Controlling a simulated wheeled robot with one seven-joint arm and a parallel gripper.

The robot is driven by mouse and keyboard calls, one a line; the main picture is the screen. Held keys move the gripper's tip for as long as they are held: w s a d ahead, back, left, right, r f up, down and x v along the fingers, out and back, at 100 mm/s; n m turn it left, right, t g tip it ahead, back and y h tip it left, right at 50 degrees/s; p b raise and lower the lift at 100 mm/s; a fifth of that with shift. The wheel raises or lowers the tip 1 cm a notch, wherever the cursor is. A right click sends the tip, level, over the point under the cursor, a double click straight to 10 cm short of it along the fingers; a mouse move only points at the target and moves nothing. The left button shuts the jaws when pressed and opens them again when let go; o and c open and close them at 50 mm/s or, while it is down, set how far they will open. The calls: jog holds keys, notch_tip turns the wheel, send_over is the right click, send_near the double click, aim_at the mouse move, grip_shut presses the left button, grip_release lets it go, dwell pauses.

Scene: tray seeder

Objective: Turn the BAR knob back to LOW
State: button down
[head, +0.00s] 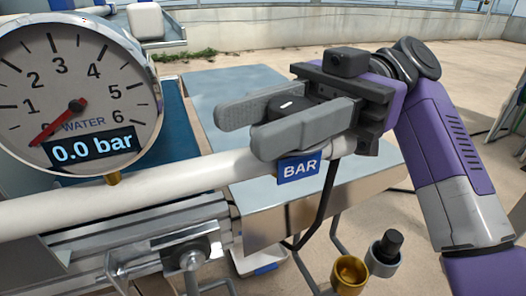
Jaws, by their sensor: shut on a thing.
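The BAR knob (288,108) is a dark round knob with a short white mark on top, above the blue BAR label (299,168) at the end of the white pipe. My gripper (243,130) comes from the right with its two grey fingers on either side of the knob, shut on it. The fingers hide much of the knob's sides. No LOW marking shows, so the knob's setting cannot be read from the scale. The WATER gauge (100,78) at the left reads 0.0 bar, with its red needle near 0.
The white pipe (130,192) runs across below the gauge over metal rails. A flat grey-blue tabletop (225,90) lies behind the fingers. A brass cup (350,273) and a grey cup-like part with a black top (387,250) stand low at right. Concrete floor is open behind.

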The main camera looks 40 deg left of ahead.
jog(key=shift+d+h+b, duration=0.1)
jog(key=shift+h+b, duration=0.4)
jog(key=shift+b, duration=0.05)
jog(key=c, duration=0.9)
grip_release()
